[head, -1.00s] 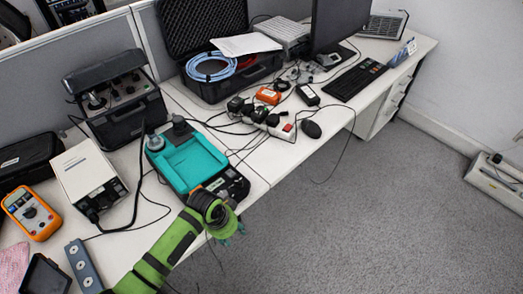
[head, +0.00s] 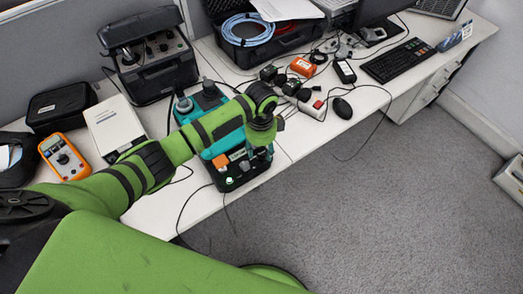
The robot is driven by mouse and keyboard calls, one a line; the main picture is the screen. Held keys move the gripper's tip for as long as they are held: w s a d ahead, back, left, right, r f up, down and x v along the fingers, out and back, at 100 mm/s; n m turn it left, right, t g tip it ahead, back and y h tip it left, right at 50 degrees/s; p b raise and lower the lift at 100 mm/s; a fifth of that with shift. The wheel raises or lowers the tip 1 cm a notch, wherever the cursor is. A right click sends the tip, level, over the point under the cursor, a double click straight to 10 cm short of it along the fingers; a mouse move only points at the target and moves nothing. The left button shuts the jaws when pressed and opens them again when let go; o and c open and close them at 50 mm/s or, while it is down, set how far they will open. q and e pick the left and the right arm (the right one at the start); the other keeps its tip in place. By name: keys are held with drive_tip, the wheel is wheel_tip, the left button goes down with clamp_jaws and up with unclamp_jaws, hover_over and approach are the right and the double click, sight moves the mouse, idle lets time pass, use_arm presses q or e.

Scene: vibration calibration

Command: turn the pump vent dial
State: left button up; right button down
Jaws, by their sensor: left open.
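The teal pump (head: 207,150) stands on the desk with a black front panel (head: 232,181) carrying an orange part and small pale knobs. A small pale knob (head: 244,166) shows on that panel; I cannot tell whether it is the vent dial. My left arm comes in from the left and crosses over the pump's teal top. My left gripper (head: 263,137) is open and points down over the panel's right end, hiding part of it. I cannot tell whether it touches the panel. My right gripper is out of view.
A black cased instrument (head: 150,65) stands behind left of the pump. An orange multimeter (head: 64,157) and a white box (head: 115,125) lie at left. Cables, a power strip (head: 305,104) and a mouse (head: 342,108) lie to the right. Grey floor is clear beyond the desk's front edge.

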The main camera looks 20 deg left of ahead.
sight(262, 156)
use_arm(q)
drive_tip(key=shift+w+f, duration=0.15)
drive_tip(key=shift+f, duration=1.2)
clamp_jaws()
